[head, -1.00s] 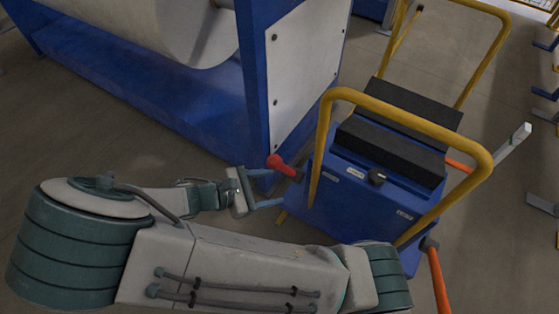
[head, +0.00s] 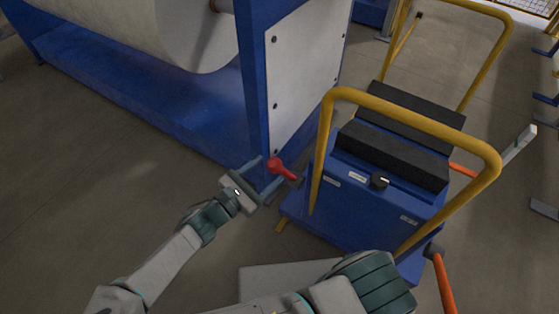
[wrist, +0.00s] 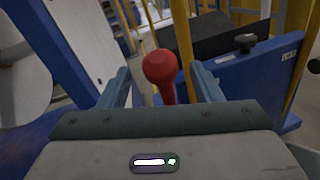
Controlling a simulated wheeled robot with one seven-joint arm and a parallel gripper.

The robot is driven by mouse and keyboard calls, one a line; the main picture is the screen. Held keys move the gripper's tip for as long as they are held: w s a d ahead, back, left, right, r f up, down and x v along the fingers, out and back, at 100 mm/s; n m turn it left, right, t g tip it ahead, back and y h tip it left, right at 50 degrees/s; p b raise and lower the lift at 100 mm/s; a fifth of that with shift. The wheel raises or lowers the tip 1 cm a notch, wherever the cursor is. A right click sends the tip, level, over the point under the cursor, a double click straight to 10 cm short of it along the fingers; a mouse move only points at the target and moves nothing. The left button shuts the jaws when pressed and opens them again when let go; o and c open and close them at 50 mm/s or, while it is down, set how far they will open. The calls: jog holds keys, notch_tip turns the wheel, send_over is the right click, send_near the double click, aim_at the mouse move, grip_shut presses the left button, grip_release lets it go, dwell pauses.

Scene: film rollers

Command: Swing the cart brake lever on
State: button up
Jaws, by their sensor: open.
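The blue cart (head: 365,207) with yellow tubular handles stands right of centre in the head view. A red-knobbed lever (head: 276,165) sticks out from its left side toward the blue machine frame. My gripper (head: 268,178) is open, with its blue fingers on either side of the red knob. In the wrist view, the red knob (wrist: 160,67) is between the two open fingers (wrist: 163,88), with visible space on both sides. The cart also shows in the wrist view (wrist: 235,85). I cannot tell which position the lever's marking gives.
A blue machine frame (head: 256,75) with a large pale roll (head: 190,30) stands just left of the lever. An orange bar (head: 440,285) is at the cart's right front. The floor (head: 110,200) at left is clear.

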aim_at(279, 162)
jog(key=x, duration=0.5)
jog(key=shift+w+d, duration=0.2)
jog(key=shift+d, duration=0.1)
jog(key=c, duration=1.2)
grip_shut()
